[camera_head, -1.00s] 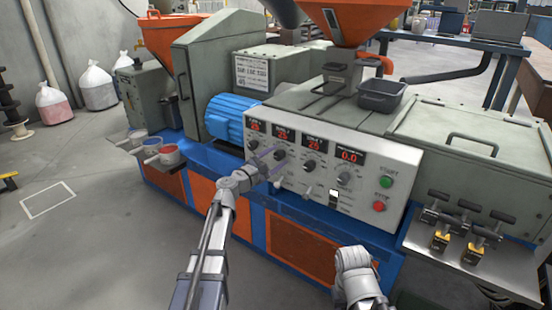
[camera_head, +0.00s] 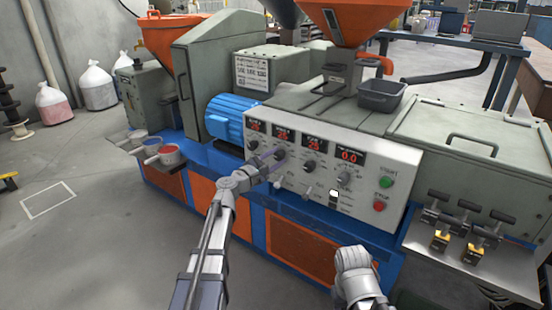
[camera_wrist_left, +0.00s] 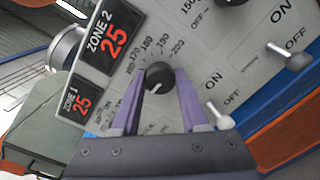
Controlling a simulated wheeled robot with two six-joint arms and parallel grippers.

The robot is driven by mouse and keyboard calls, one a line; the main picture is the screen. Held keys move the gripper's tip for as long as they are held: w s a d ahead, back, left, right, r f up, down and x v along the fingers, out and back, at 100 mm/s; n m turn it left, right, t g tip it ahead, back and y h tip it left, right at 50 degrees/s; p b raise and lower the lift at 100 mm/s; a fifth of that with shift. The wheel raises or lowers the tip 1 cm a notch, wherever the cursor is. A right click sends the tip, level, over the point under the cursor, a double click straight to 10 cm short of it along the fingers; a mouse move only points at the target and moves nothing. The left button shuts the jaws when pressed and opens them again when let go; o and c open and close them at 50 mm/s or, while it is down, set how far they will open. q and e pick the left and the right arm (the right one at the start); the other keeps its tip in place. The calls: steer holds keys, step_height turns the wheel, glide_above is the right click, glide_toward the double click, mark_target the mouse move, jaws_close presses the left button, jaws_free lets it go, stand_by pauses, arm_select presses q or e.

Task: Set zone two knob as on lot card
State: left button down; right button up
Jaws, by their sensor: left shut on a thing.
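The zone two knob (camera_wrist_left: 160,77) is round and black with a white pointer mark toward the lower left in the left wrist view. Numbers up to 200 arc above it. My left gripper (camera_wrist_left: 158,88) is shut on it, one purple finger on each side. In the head view the left gripper (camera_head: 273,158) reaches the second knob of the panel. The ZONE 2 display (camera_wrist_left: 111,38) reads 25 in red. A white card (camera_head: 252,73) on the machine is too small to read. Of my right arm only grey links show; its fingers are not visible.
The ZONE 1 display (camera_wrist_left: 78,102) also reads 25. The third knob (camera_head: 308,167) is close on the right. Toggle switches (camera_wrist_left: 220,118) stick out below the knobs. A green start button (camera_head: 386,182) and red stop button (camera_head: 380,206) sit at the panel's right.

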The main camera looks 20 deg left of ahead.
arm_select(q)
steer(key=m, duration=0.5)
steer(key=shift+m+p, duration=0.3)
steer(key=shift+m, duration=0.1)
steer(key=m, duration=0.4)
steer(key=shift+d+m, duration=0.1)
steer(key=shift+m, duration=0.2)
steer(key=shift+s+m, duration=0.1)
steer(key=shift+m, duration=0.2)
steer(key=shift+c, duration=2.1)
jaws_free()
steer(key=shift+y, duration=0.4)
steer(key=v, duration=0.7)
steer(key=shift+s+a+p, duration=0.25)
steer(key=shift+s+p, duration=0.05)
steer(key=shift+p, duration=0.05)
steer(key=shift+r, duration=0.1)
